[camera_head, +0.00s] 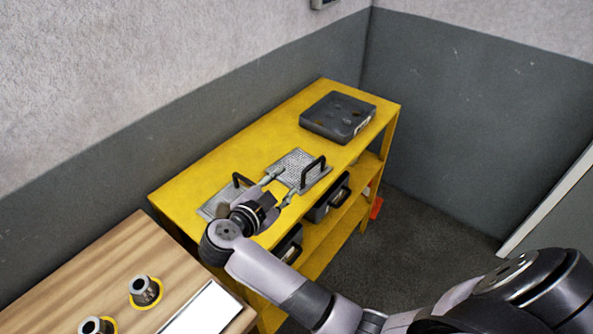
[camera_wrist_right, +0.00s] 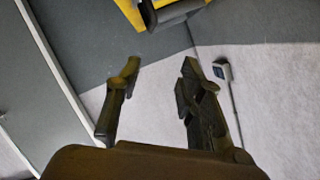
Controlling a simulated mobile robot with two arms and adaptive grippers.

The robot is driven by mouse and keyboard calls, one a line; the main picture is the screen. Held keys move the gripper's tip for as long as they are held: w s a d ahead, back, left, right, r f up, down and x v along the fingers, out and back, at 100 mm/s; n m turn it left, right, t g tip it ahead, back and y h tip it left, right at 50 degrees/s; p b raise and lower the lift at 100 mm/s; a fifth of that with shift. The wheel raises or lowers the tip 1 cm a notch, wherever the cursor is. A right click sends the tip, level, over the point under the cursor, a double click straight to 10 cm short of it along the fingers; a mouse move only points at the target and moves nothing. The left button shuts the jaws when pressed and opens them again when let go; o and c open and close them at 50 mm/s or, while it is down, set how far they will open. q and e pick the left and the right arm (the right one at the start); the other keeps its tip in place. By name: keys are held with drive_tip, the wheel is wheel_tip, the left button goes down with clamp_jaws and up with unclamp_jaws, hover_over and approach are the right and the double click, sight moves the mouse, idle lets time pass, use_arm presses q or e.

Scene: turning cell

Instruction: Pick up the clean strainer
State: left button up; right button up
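Two flat grey mesh strainers with black handles lie on the yellow shelf top (camera_head: 205,172). The farther strainer (camera_head: 296,160) is mostly in view, with its handle (camera_head: 314,171) standing up. The nearer strainer (camera_head: 214,204) is partly hidden behind my right gripper. I cannot tell for sure which one is clean. My right gripper (camera_head: 283,186) is open and empty, its fingers pointing toward the farther strainer, seemingly short of its handle. In the right wrist view the spread fingers (camera_wrist_right: 161,68) have nothing between them. My left gripper is not in view.
A dark grey tray (camera_head: 338,117) stands at the shelf's far end. Dark bins (camera_head: 330,200) sit on the shelf below. A wooden table (camera_head: 115,262) at the front left holds metal parts (camera_head: 144,290) on yellow rings. Walls close off the back and right.

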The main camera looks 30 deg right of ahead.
drive_tip(key=p, duration=0.3)
approach(315, 163)
drive_tip(key=d, duration=0.1)
drive_tip(key=w, duration=0.1)
drive_tip(key=d, duration=0.1)
drive_tip(key=shift+w+d+f+g, duration=0.2)
drive_tip(key=shift+w+d+g, duration=0.05)
drive_tip(key=shift+d+g, duration=0.05)
drive_tip(key=shift+w+d+f, duration=0.25)
drive_tip(key=shift+d+f, duration=0.05)
drive_tip(key=shift+d, duration=0.1)
drive_tip(key=p+x, duration=0.2)
drive_tip(key=x, duration=0.2)
drive_tip(key=shift+w+d, duration=0.1)
drive_tip(key=shift+w, duration=0.25)
drive_tip(key=shift+w+d+f, duration=0.15)
drive_tip(key=shift+d+f, duration=0.15)
drive_tip(key=shift+d, duration=0.05)
drive_tip(key=shift+a, duration=0.1)
drive_tip(key=shift+c, duration=0.5)
clamp_jaws()
drive_tip(key=shift+r, duration=0.1)
